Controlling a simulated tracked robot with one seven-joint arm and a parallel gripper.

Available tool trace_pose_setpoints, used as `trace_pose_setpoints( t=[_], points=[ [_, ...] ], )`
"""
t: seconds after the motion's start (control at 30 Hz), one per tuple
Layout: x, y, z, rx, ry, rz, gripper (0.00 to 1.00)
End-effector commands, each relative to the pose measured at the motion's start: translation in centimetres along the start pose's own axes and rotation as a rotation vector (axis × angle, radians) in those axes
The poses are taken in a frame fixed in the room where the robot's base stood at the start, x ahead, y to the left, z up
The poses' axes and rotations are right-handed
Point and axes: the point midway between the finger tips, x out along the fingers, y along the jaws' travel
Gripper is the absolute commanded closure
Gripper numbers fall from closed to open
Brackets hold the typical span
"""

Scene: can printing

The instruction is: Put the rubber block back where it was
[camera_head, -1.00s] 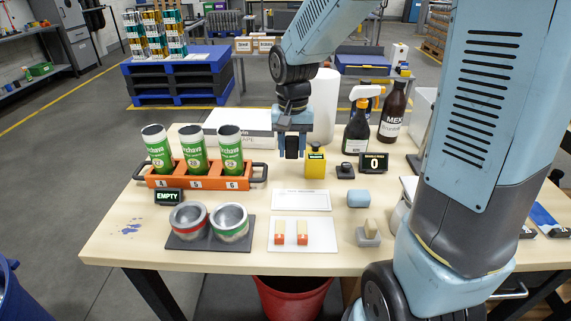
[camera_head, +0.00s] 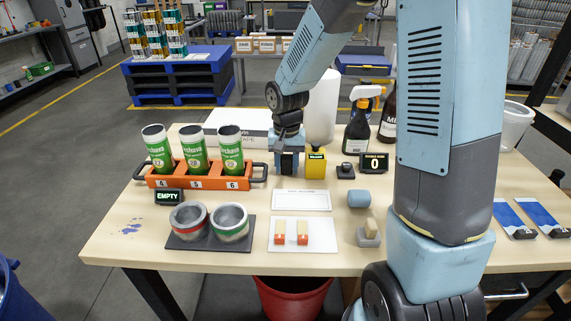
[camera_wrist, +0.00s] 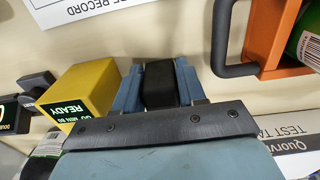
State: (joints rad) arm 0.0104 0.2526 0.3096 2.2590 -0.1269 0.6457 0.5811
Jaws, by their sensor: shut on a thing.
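The rubber block, a black block (camera_wrist: 160,88), is between the two blue fingers of my gripper (camera_wrist: 158,68) in the wrist view. My gripper is shut on it. In the head view my gripper (camera_head: 287,172) is low over the back middle of the table, just left of a yellow box (camera_head: 315,165). The block is mostly hidden between the fingers there. I cannot tell whether the block touches the table. In the wrist view the yellow box (camera_wrist: 82,92), with a READY display, stands close beside the left finger.
An orange rack (camera_head: 196,183) with green cans stands to the left. A white sheet (camera_head: 301,200) lies in front of my gripper. Two metal cups on a dark tray (camera_head: 210,246), a white plate (camera_head: 302,245) with small stamps and a blue cylinder (camera_head: 357,198) are nearer the front.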

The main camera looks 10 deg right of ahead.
Motion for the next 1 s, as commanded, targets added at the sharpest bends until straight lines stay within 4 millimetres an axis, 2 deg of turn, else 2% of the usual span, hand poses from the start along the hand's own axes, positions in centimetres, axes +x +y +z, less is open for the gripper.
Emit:
trace_pose_setpoints(
  t=[0.3,0.33,0.57,0.87,1.0],
  points=[
    [0.2,0.0,0.0,0.001,0.0,0.0,0.9],
    [0.2,0.0,0.0,0.001,0.001,0.0,0.58],
    [0.1,0.1,0.0,0.002,0.001,0.0,0.36],
    [0.0,0.1,-0.1,0.002,0.002,-0.001,0.34],
    [-1.2,0.1,-0.1,0.004,0.004,-0.001,0.34]
  ],
)
